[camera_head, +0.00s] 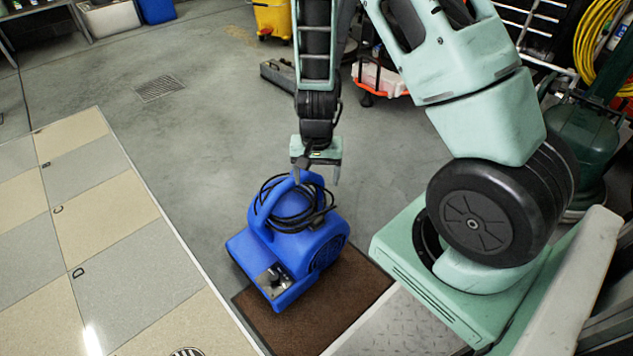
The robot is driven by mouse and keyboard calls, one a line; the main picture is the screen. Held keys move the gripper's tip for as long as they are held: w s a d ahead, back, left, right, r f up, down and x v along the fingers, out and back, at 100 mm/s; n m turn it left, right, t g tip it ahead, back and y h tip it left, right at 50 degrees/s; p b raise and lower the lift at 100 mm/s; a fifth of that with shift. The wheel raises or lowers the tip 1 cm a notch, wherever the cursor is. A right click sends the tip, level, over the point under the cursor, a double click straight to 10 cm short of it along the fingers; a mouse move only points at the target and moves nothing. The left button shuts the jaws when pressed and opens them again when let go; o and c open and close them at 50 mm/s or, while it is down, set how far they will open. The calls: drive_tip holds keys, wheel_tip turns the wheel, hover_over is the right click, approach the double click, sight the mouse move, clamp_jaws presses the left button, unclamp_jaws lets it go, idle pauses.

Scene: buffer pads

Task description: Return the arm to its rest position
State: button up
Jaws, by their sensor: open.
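My gripper (316,172) hangs at the end of my arm, pointing down, with its jaws open and apart. It is just above the handle of a blue blower (312,240), and its left finger overlaps the handle top in the picture. I cannot tell whether it touches. The blower has a black cord coiled around its handle. It stands on a brown mat (345,295) on the floor. My arm rises from its base at the right and bends over to the gripper.
Checkered floor tiles with letters (100,220) lie at the left. A floor drain (159,88), a yellow bucket (272,18) and a red-and-white cart (380,78) are farther back. A green tank with a yellow hose (602,45) stands at the right. Grey floor left of the gripper is clear.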

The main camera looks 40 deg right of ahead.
drive_tip(key=shift+r, duration=0.8)
drive_tip(key=s+a+r+n+y, duration=0.1)
drive_tip(key=s+a+r+n, duration=0.1)
drive_tip(key=a+r+n, duration=0.35)
drive_tip(key=s+a+r+n+y, duration=0.1)
drive_tip(key=s+a+r+n, duration=0.15)
drive_tip(key=a+r, duration=0.6)
drive_tip(key=s+a+r+n+h, duration=0.1)
drive_tip(key=s+a+r+n, duration=0.25)
drive_tip(key=s, duration=0.35)
drive_tip(key=s+a+r+n, duration=0.3)
drive_tip(key=s+a+n, duration=0.2)
drive_tip(key=s, duration=0.1)
wheel_tip(320, 180, up, 32)
drive_tip(key=p, duration=3.2)
